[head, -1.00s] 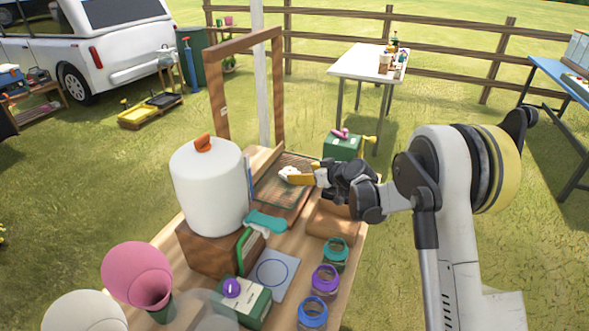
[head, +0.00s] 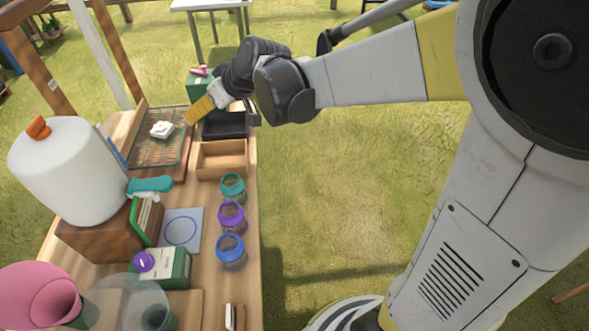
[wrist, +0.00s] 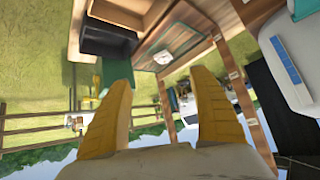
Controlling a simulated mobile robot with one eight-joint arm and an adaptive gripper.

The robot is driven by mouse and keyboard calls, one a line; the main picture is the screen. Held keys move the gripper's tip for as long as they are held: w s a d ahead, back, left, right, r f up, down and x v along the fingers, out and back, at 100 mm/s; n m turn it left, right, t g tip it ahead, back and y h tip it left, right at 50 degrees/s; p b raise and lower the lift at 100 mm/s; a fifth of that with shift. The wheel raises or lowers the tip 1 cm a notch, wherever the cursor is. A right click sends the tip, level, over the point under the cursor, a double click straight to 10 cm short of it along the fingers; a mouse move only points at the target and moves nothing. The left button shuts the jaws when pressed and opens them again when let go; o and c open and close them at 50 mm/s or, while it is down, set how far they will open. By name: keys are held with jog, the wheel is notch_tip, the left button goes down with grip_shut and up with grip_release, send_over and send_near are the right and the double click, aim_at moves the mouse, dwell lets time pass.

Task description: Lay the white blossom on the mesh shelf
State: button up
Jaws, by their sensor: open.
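The white blossom (head: 162,130) lies on the mesh shelf (head: 146,152), a wire mesh in a wooden frame at the back left of the table. It also shows as a small pale shape on the mesh shelf in the wrist view (wrist: 163,57). My gripper (head: 190,113) has yellow fingers and is right of the blossom, apart from it. In the wrist view my gripper's two fingers (wrist: 160,85) are spread wide with nothing between them.
A black tray (head: 226,125) and an open wooden box (head: 221,160) sit right of the mesh shelf. A large white roll (head: 68,170) stands front left. Teal, purple (head: 231,216) and blue jars line the right edge. A wooden frame rises behind.

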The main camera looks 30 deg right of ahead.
jog(key=s+d+f+m+h, duration=0.1)
jog(key=s+d, duration=0.4)
jog(key=s, duration=0.8)
jog(key=s+d+m+g+h, duration=0.1)
jog(key=s+d+m+h, duration=0.2)
jog(key=s, duration=0.9)
jog(key=shift+s+d+f+m+h, duration=0.3)
jog(key=shift+s+d+f+m, duration=0.1)
jog(key=shift+d, duration=0.75)
